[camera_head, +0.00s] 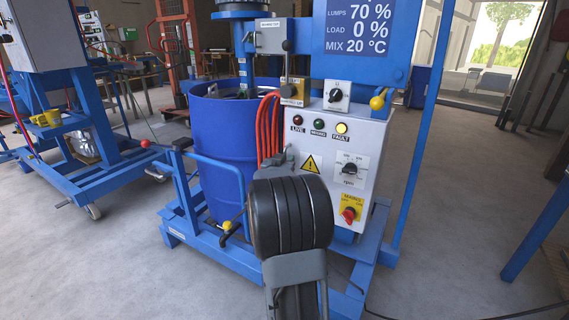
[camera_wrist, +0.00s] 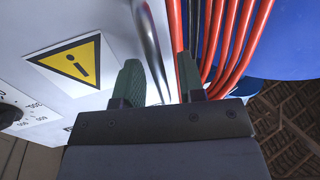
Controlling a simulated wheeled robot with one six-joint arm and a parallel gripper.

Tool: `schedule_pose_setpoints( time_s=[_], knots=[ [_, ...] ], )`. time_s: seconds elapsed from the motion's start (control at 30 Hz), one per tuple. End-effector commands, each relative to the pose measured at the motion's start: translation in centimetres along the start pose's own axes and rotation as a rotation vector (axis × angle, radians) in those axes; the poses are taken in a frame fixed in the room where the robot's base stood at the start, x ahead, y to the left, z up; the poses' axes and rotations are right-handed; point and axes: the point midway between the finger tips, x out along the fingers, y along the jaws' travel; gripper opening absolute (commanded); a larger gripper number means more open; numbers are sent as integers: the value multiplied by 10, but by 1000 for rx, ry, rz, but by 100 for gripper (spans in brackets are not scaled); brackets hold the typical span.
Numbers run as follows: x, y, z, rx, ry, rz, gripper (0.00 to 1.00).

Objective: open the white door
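The white door (camera_head: 372,134) is the front panel of the mixer's control box, with a yellow warning triangle, lamps and knobs. It looks shut. In the wrist view the door (camera_wrist: 92,18) fills the upper left. A slim metal bar handle (camera_wrist: 150,45) runs along the door's edge beside the red cables. My gripper (camera_wrist: 160,85) is open, its two dark green fingers apart. The bar runs down towards the gap between them; I cannot tell whether either finger touches it. In the head view my wrist hides most of the gripper and the handle.
Red cables (camera_wrist: 232,45) hang close by the right finger. A blue drum (camera_head: 222,130) stands left of the box on the blue mixer frame (camera_head: 205,245). A blue post (camera_head: 420,130) rises on the right. The grey floor is clear at the front left and right.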

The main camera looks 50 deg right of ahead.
Motion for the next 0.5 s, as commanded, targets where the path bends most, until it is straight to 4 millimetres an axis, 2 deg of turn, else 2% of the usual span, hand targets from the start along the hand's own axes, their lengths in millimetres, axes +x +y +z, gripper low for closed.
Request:
schedule_pose_setpoints(
  time_s=[0.33, 0.5],
  knots=[
    [2, 0, 0, -1, 0, 0, 35],
    [2, 0, 0, -1, 0, 0, 19]
  ],
)
